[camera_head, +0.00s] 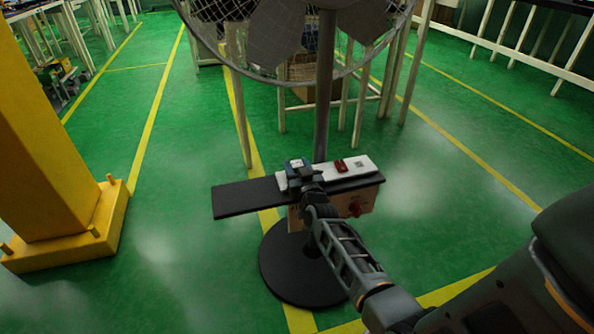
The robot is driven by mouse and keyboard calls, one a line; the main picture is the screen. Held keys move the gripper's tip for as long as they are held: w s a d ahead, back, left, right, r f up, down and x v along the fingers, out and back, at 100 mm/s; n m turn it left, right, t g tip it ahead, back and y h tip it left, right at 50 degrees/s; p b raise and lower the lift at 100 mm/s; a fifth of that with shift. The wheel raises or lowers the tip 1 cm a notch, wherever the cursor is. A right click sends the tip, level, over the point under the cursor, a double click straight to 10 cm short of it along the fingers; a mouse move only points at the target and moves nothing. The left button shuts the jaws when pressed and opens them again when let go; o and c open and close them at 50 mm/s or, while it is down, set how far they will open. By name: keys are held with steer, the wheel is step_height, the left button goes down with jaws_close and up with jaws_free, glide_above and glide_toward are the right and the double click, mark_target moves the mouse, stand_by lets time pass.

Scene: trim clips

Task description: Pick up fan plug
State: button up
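A pedestal fan stands in the middle on a round black base (285,277), with a grey pole (325,90) and a wire cage (345,66) cut by the top edge. A dark shelf (243,196) sits by the pole over a box (370,199) with a red knob (355,209). A white power strip (367,163) with a red part (341,166) lies on the shelf. My gripper (297,171) is over the strip's left end. Its fingers are too small and dark to read, and I cannot make out the fan plug for sure.
A yellow pillar (45,140) with a broad yellow foot (70,235) stands at the left. White-legged tables (485,35) stand at the back and right. Green floor with yellow lines is open between the pillar and the fan, and to the right.

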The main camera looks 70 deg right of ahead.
steer(key=c, duration=0.6)
steer(key=shift+r, duration=0.1)
